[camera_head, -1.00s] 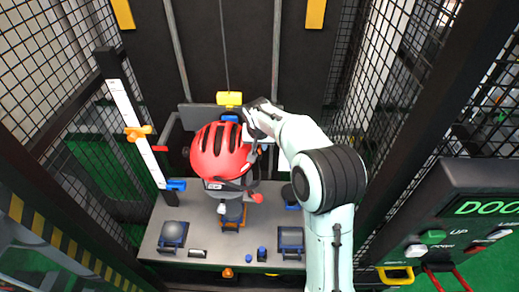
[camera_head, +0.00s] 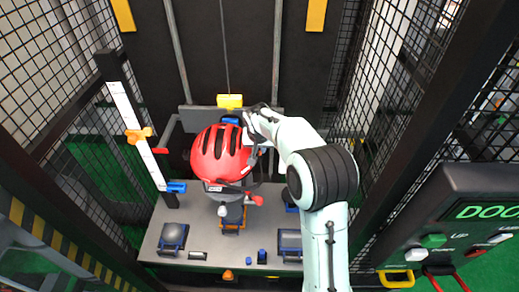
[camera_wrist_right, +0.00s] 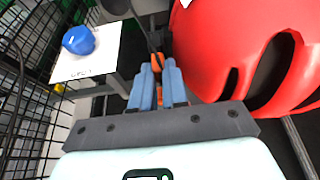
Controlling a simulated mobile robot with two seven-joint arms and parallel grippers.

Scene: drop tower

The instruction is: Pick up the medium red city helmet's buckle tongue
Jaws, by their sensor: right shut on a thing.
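The red helmet (camera_head: 219,152) with dark vents sits on a grey headform stand (camera_head: 231,213) at the middle of the bench. It fills the right of the right wrist view (camera_wrist_right: 240,50). My right gripper (camera_head: 257,149) is close beside the helmet's right side. Its blue-grey fingers (camera_wrist_right: 158,88) are shut on a small orange piece (camera_wrist_right: 158,62), seemingly the buckle tongue, with a dark strap near it. The grip itself is partly hidden by the fingers. A small red piece (camera_head: 257,200) hangs by the stand below the helmet. My left gripper is out of view.
The grey bench (camera_head: 200,240) holds dark blocks with blue parts along its front. A white scale with an orange slider (camera_head: 138,135) stands left. A yellow block (camera_head: 230,101) hangs above the helmet. Mesh walls enclose both sides; a control panel (camera_head: 480,230) stands right.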

